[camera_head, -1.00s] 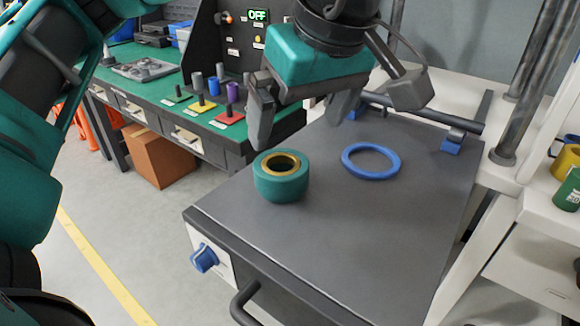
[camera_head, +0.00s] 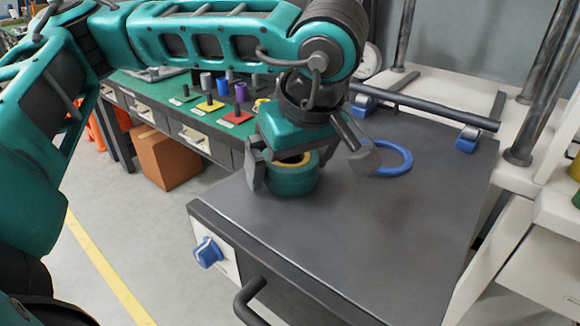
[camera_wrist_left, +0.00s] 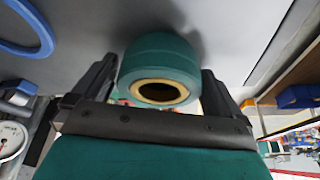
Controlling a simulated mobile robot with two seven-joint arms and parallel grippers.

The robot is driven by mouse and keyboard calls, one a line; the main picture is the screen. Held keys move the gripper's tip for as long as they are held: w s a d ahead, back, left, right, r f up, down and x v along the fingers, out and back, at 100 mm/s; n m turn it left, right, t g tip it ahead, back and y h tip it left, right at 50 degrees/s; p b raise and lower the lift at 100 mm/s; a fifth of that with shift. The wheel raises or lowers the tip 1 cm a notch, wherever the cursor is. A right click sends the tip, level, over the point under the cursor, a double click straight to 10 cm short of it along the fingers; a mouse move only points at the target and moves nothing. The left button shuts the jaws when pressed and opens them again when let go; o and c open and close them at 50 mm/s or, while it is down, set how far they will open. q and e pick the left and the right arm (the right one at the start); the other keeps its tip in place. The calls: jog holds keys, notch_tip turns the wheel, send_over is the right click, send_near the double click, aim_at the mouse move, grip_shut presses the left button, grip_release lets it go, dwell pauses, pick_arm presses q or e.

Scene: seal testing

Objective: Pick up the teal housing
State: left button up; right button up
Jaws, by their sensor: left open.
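The teal housing (camera_head: 291,180) is a short round cylinder with a gold ring around its bore. It stands upright on the dark grey bench top (camera_head: 350,240). My left gripper (camera_head: 290,182) is lowered over it, with the near-left finger beside the housing and part of the gripper body hiding its top. In the left wrist view the housing (camera_wrist_left: 160,58) sits between the two spread fingers (camera_wrist_left: 158,85), with gaps visible towards them. The left gripper is open. My right gripper is not in view.
A blue ring (camera_head: 398,160) lies flat on the bench top, right of the gripper and partly hidden by it. A dark bar (camera_head: 430,108) runs along the back. A blue knob (camera_head: 208,252) and a handle (camera_head: 248,300) are at the front. The front right of the top is clear.

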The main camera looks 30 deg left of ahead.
pick_arm(q)
jog(key=shift+c, duration=0.2)
jog(key=c, duration=1)
jog(key=shift+c, duration=0.2)
jog(key=shift+r, duration=0.1)
